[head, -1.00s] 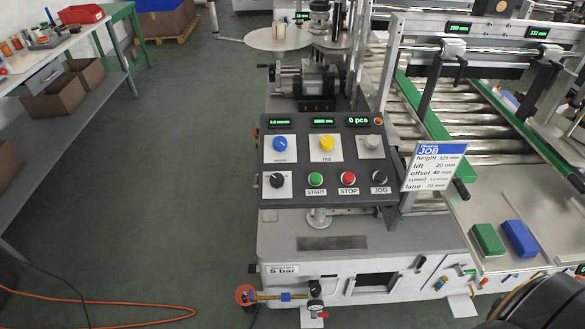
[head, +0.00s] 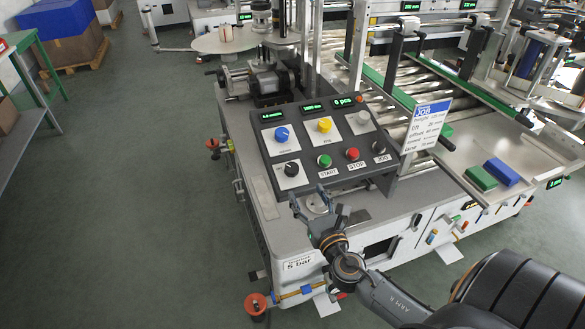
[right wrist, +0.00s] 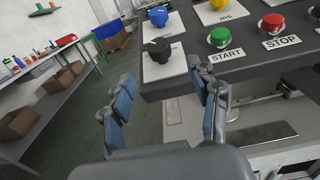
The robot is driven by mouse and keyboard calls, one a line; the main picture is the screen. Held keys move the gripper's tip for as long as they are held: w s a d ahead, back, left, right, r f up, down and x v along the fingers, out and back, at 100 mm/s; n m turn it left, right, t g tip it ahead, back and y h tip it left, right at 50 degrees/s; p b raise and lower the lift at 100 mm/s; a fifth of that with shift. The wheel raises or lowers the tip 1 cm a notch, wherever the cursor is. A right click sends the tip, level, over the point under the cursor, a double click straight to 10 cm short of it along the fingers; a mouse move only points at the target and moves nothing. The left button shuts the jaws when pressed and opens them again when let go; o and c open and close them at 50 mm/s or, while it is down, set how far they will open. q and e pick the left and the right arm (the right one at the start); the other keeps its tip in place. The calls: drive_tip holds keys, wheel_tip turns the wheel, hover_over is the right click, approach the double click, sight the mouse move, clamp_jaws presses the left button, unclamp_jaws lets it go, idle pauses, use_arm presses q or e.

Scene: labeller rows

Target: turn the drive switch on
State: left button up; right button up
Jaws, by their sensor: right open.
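A dark grey control panel (head: 268,147) stands on the machine. The black rotary knob (head: 291,170) sits on a white plate at its lower left corner and looks like the drive switch; its label is too small to read. The knob also shows near the top middle of the right wrist view (right wrist: 159,50). My right gripper (head: 308,198) is open and empty, just in front of the panel's lower edge. In the right wrist view its spread fingers (right wrist: 163,88) point toward the knob, apart from it. My left gripper is out of view.
A blue knob (head: 281,134) is above the black one. Green START (head: 324,161) and red STOP (head: 352,153) buttons lie to its right. A job card (head: 425,125) stands at the panel's right side. Open floor (head: 140,190) lies to the left.

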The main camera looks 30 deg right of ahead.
sight(294, 174)
drive_tip(key=p+x, duration=0.1)
drive_tip(key=x, duration=1)
drive_tip(key=shift+w+a, duration=0.15)
drive_tip(key=shift+w, duration=0.1)
drive_tip(key=c, duration=1.2)
